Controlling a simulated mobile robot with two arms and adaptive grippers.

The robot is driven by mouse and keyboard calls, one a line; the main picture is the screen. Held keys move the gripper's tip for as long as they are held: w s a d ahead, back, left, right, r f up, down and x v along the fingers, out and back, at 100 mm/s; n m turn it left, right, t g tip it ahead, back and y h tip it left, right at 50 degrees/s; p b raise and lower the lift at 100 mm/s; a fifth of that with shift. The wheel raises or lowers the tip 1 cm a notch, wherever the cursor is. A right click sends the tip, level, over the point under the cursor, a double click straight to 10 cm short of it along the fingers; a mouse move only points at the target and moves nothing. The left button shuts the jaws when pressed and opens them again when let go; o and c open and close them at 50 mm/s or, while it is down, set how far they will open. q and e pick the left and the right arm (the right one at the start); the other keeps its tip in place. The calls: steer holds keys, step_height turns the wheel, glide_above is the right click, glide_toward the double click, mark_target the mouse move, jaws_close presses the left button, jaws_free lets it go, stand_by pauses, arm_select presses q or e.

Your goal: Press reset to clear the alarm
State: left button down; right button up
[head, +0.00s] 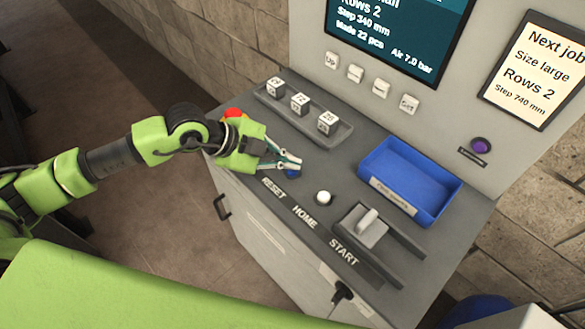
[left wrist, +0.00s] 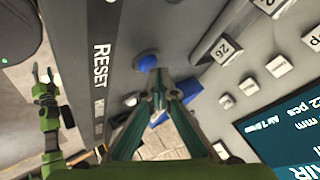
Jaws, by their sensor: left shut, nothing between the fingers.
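The blue reset button (head: 292,173) is on the sloping grey console, by the printed word RESET. Only part of it shows beside my fingers in the head view. In the left wrist view the blue button (left wrist: 146,61) shows as a round cap just beyond my fingertips. My left gripper (head: 291,162) is shut and empty, its tips close over the button. I cannot tell whether they touch it. The closed tips also show in the left wrist view (left wrist: 158,82). My right gripper (left wrist: 43,73) shows there at the left, away from the console, its fingers apart.
A red button (head: 233,113) is behind my left wrist. A white HOME button (head: 324,197) and a START lever (head: 368,219) lie to the right. A tray of numbered cubes (head: 341,133), a blue bin (head: 446,207) and the screen (head: 398,35) are farther back.

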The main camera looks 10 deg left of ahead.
mark_target(290, 171)
arm_select(q)
steer(key=shift+f+b, duration=0.35)
steer(key=shift+f, duration=0.1)
stand_by(0.6)
steer(key=shift+r, duration=0.1)
steer(key=shift+r+p, duration=0.75)
steer(key=shift+r, duration=0.05)
step_height(290, 171, up, 5)
steer(key=p, duration=0.4)
stand_by(0.5)
steer(key=shift+d, duration=0.1)
